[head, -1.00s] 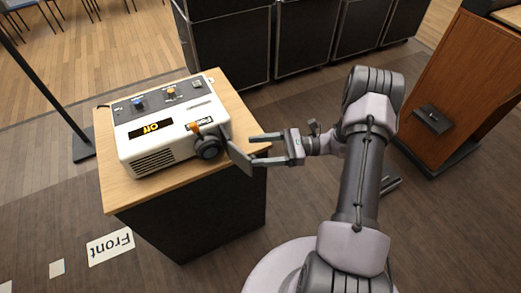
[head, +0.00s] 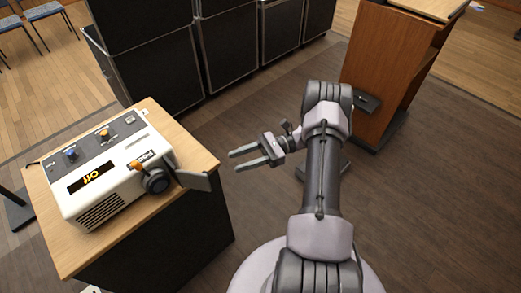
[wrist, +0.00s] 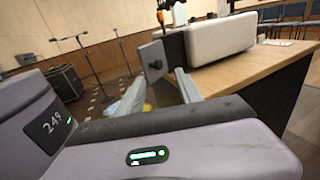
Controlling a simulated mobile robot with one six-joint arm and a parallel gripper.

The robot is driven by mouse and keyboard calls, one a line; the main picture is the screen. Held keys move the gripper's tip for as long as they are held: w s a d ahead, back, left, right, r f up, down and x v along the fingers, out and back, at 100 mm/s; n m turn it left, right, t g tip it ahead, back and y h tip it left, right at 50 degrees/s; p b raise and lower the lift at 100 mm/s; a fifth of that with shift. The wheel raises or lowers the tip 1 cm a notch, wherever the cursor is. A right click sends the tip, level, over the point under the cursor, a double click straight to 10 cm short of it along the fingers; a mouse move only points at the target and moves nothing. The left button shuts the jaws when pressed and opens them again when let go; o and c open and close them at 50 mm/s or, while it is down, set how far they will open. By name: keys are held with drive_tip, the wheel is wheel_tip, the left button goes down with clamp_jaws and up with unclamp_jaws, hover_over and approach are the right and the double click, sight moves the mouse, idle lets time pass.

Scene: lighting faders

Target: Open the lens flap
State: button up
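The white projector (head: 110,178) stands on a wooden-topped stand at the left, its display reading "Off". Its dark round lens (head: 156,180) is at the near right corner. In the wrist view the flap (wrist: 153,60) shows just beyond the fingers.
The stand's top (head: 190,145) has a bare strip right of the projector. Black cases (head: 150,50) line the back. A wooden lectern (head: 390,60) stands at the back right.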

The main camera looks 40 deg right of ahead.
drive_tip(key=v, duration=0.7)
drive_tip(key=shift+s+d, duration=0.15)
drive_tip(key=a+r+n+g+h, duration=0.75)
drive_tip(key=a+r, duration=0.65)
drive_tip(key=r, duration=0.3)
drive_tip(key=s+a+r+n+t+h, duration=0.8)
drive_tip(key=s+a, duration=0.4)
drive_tip(key=s, duration=0.2)
drive_tip(key=shift+r+n, duration=0.25)
drive_tip(key=shift+n, duration=0.5)
